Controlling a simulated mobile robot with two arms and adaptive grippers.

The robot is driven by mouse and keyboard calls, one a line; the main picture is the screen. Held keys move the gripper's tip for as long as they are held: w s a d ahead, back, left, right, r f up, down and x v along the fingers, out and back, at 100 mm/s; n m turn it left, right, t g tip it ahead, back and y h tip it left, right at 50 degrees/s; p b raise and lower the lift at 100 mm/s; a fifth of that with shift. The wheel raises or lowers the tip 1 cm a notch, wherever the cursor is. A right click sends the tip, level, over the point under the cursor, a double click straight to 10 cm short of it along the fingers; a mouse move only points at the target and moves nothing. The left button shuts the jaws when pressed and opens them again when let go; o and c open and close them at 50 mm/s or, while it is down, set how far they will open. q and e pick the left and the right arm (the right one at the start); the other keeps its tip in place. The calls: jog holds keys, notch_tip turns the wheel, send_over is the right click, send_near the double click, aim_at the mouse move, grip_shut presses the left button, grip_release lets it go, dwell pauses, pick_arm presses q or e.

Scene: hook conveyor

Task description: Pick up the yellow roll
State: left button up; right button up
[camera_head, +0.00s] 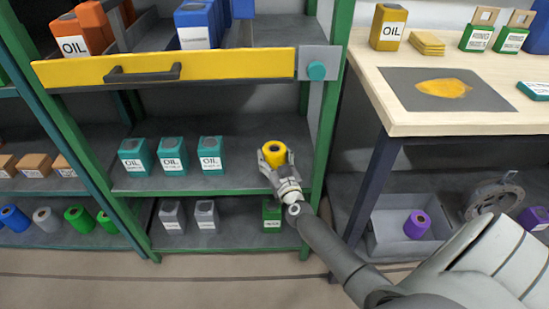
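The yellow roll (274,153) has a dark hole in its top. It is at the right end of the middle shelf of the green-framed rack. My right gripper (275,162) reaches in from the lower right, with its fingers around the near part of the roll. The fingers hide the roll's lower part. I cannot tell whether they press on it, or whether the roll rests on the shelf. My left gripper is not in view.
Several teal oil boxes (172,156) stand left on the same shelf. A yellow drawer front (170,68) with a dark handle is above. A green post (327,130) rises close right of the gripper. A wooden table (450,120) stands further right.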

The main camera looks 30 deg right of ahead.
jog(key=c, duration=0.4)
jog(key=shift+r, duration=0.15)
